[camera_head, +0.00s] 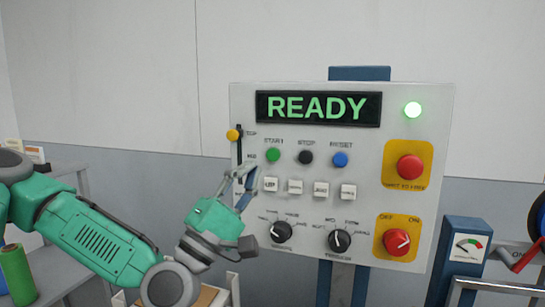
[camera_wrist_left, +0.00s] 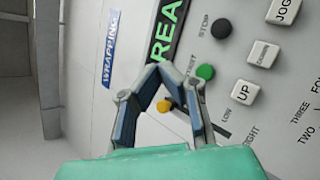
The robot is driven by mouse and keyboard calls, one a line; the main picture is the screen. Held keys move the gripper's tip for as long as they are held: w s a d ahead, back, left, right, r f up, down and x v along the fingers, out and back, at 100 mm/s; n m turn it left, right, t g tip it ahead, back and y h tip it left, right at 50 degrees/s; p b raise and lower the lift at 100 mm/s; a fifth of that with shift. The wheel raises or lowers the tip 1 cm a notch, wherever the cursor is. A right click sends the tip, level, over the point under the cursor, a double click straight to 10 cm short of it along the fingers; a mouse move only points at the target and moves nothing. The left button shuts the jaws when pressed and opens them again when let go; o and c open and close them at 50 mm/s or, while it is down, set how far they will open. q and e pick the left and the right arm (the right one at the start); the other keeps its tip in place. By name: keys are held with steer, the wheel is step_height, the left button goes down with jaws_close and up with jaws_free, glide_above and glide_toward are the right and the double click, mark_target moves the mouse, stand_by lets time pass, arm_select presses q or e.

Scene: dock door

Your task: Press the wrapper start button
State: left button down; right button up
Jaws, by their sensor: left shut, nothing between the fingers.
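The green start button (camera_head: 273,155) sits under its label on the upright control panel (camera_head: 442,120), left of the black stop button (camera_head: 306,157) and the blue reset button (camera_head: 340,159). The display (camera_head: 318,108) reads READY in green. My left gripper (camera_head: 250,170) is shut and empty, in front of the panel just below and left of the start button. In the left wrist view the start button (camera_wrist_left: 205,72) shows to the right of the fingertips (camera_wrist_left: 155,70). I cannot tell whether the fingers touch the panel. My right gripper is out of view.
A yellow-knobbed slider (camera_head: 233,135) stands left of the start button. White square buttons (camera_head: 295,187) and black dials (camera_head: 340,241) lie below. Two red knobs (camera_head: 410,167) on yellow plates are at the right.

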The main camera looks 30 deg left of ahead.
arm_select(q)
glide_toward(279, 143)
step_height(279, 143, up, 4)
steer(key=d, duration=0.2)
steer(key=shift+w+a+f, duration=0.1)
steer(key=shift+w+a, duration=0.15)
steer(key=shift+w, duration=0.5)
steer(key=shift+w+a+f, duration=0.1)
steer(key=shift+w+a, duration=0.15)
steer(key=shift+w, duration=0.5)
steer(key=shift+w+b, duration=0.1)
steer(key=shift+b, duration=0.3)
steer(key=shift+w, duration=0.15)
steer(key=shift+r, duration=0.1)
steer(key=shift+w+a+b, duration=0.15)
steer(key=shift+w+b, duration=0.25)
steer(key=shift+w, duration=0.15)
steer(key=shift+s, duration=0.2)
stand_by(0.4)
steer(key=shift+s, duration=0.75)
